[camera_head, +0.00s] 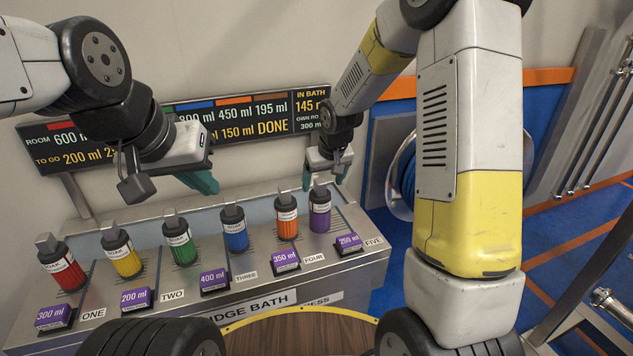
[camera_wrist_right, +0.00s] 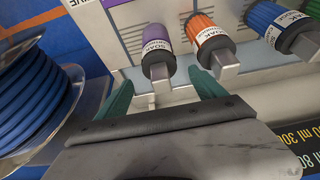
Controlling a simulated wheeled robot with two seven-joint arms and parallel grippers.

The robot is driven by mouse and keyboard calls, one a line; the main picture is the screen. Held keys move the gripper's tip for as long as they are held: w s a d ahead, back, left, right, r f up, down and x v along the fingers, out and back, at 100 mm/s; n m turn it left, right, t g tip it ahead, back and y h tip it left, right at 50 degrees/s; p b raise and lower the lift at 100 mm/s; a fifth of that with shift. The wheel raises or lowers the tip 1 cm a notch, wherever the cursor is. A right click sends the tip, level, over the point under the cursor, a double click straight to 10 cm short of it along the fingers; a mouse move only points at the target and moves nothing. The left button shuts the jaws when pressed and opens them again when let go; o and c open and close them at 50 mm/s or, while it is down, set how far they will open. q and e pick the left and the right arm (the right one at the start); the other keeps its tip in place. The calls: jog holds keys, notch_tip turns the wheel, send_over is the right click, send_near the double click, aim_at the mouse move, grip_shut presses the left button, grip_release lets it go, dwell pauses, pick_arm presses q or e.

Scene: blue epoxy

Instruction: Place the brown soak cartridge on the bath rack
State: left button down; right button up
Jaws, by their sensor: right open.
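No brown cartridge shows in either view. The bath rack (camera_head: 340,245) holds a row of upright soak cartridges: red (camera_head: 66,270), yellow (camera_head: 124,260), green (camera_head: 181,249), blue (camera_head: 235,236), orange (camera_head: 287,224) and purple (camera_head: 320,218). My right gripper (camera_head: 325,178) is open above the purple cartridge at the rack's right end. In the right wrist view, the purple cartridge's grey handle (camera_wrist_right: 162,86) lies between the two teal fingertips, apart from both. My left gripper (camera_head: 200,181) hangs above and behind the green and blue cartridges; its finger gap is not clear.
Purple volume tags (camera_head: 348,243) stand along the rack's front. A round wooden top (camera_head: 300,332) is in front. A display board (camera_head: 250,118) is behind the rack. A blue hose reel (camera_head: 408,178) is at right; it also shows in the wrist view (camera_wrist_right: 35,95).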

jog(key=shift+v, duration=1.15)
jog(key=s+d+r, duration=0.3)
jog(key=s+r, duration=0.2)
jog(key=r, duration=0.3)
jog(key=s+d+r+m, duration=0.1)
jog(key=s+r, duration=0.2)
jog(key=s, duration=0.4)
jog(key=s+d+r+t, duration=0.1)
jog(key=s+r, duration=0.2)
jog(key=s, duration=0.5)
jog(key=s+d+r+m+y, duration=0.1)
jog(key=s+d+r, duration=0.1)
jog(key=s, duration=0.5)
jog(key=shift+s+r+m+t, duration=0.2)
jog(key=shift+r+m+t, duration=0.15)
jog(key=shift+r, duration=0.2)
